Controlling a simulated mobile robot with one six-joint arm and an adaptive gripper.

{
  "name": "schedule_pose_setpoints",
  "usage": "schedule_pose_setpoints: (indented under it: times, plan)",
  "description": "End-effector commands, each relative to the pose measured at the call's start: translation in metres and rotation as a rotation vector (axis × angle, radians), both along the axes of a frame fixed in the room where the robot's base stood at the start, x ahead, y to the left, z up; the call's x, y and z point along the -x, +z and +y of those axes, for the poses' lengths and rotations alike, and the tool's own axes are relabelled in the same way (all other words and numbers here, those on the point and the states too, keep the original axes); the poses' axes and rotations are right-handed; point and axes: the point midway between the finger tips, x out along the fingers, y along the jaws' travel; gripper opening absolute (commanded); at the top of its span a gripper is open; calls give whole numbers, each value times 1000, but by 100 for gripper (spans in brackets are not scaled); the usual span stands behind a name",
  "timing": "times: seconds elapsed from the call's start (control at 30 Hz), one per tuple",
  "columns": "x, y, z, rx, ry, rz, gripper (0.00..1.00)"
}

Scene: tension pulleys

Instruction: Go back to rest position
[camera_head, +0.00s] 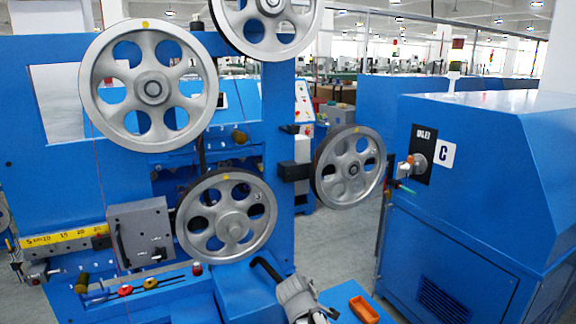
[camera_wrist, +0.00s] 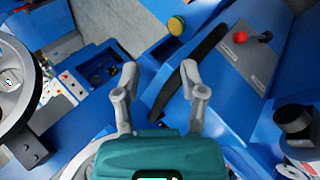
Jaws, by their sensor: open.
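My gripper (camera_wrist: 158,82) shows in the wrist view with its two grey fingers spread apart and nothing visible between them. Its teal body fills the bottom of that view.
Large grey pulleys (camera_head: 149,86) are mounted on the blue machine at left, one (camera_head: 348,168) jutting out at centre. A blue cabinet (camera_head: 480,190) stands at right. An orange tray (camera_head: 363,309) lies on a blue surface. Grey floor shows between machine and cabinet.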

Motion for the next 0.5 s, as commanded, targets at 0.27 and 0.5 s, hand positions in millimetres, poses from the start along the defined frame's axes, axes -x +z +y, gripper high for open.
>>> schedule_pose_setpoints:
  times: [0.27,0.5]
  plan:
    - [60,-30,-64,-298,-430,171,54]
    - [109,-42,-91,-504,-757,316,54]
